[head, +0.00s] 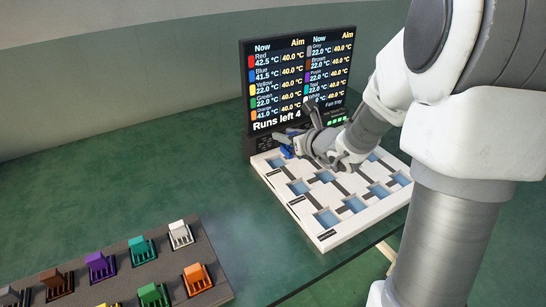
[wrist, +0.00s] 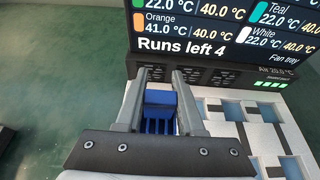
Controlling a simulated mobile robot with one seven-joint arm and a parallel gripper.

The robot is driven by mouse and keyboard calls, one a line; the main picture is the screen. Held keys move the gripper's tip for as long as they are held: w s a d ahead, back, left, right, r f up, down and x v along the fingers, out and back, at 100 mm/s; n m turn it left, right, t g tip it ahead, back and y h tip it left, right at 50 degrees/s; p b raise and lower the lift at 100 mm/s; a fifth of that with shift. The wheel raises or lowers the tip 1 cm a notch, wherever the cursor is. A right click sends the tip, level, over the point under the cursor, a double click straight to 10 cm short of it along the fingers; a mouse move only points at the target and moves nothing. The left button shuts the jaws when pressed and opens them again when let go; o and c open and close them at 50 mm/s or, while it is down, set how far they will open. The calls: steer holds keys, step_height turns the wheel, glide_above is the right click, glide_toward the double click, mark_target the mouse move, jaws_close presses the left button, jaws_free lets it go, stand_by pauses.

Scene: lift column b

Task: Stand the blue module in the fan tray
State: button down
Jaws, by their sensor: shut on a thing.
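The blue module (head: 286,152) is between my gripper's fingers at the back left corner of the white fan tray (head: 325,241). My gripper (head: 293,146) is shut on it. In the wrist view the blue module (wrist: 160,112) shows its finned side between the two grey fingers of my gripper (wrist: 161,82). The fan tray (wrist: 214,92) lies under and right of it there. The module's lower end is hidden, so I cannot tell whether it rests in a pocket or hangs above one. Several tray pockets with pale blue floors look empty.
A screen (head: 298,75) behind the tray reads Blue 41.5 °C, aim 40.0 °C, and Runs left 4. A dark rack (head: 215,272) at front left holds several modules, including orange (head: 197,279), teal (head: 141,249) and white (head: 180,234). Green table between is clear, with faint haze.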

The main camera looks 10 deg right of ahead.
mark_target(268, 145)
steer(key=x, duration=0.2)
steer(key=b+x, duration=0.1)
steer(key=x, duration=0.1)
steer(key=f+x, duration=0.1)
steer(key=x, duration=0.2)
steer(key=shift+s+a+b, duration=0.3)
step_height(268, 145, down, 5)
steer(key=shift+r+b, duration=0.25)
steer(key=shift+b, duration=0.7)
steer(key=shift+r, duration=0.2)
steer(key=c, duration=1)
jaws_free()
steer(key=o, duration=0.5)
steer(key=shift+r, duration=0.1)
steer(key=shift+d, duration=0.1)
steer(key=shift+r, duration=0.1)
